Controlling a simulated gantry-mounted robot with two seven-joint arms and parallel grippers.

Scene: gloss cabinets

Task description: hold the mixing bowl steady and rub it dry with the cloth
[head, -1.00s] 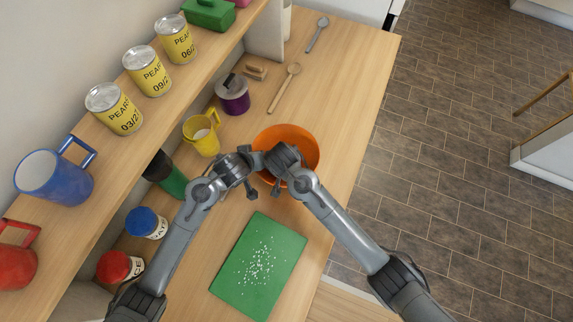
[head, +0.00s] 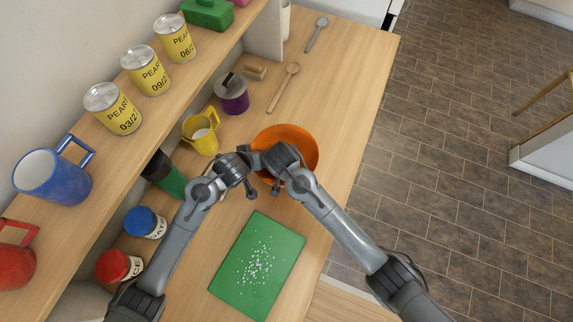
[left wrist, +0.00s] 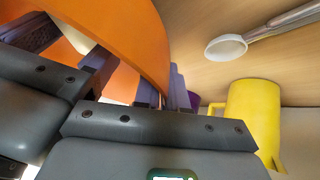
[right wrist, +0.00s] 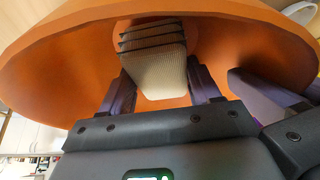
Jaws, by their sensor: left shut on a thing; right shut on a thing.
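The orange mixing bowl (head: 299,141) stands on the wooden counter in the head view. My left gripper (left wrist: 135,85) is shut on the bowl's rim, with the orange wall (left wrist: 125,35) between its fingers in the left wrist view. My right gripper (right wrist: 162,90) is shut on the folded, pale cloth (right wrist: 155,72), which has dark edge lines. In the right wrist view the cloth is at the bowl's inside (right wrist: 60,65); whether it presses on the surface I cannot tell. In the head view my arms hide the cloth and the bowl's near left side.
A yellow mug (head: 201,134) stands close left of the bowl. A green board (head: 262,275) with white bits lies in front. A purple jar (head: 232,95), a wooden spoon (head: 283,88) and a grey spoon (head: 317,34) are behind. A shelf with cans (head: 147,70) runs along the left.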

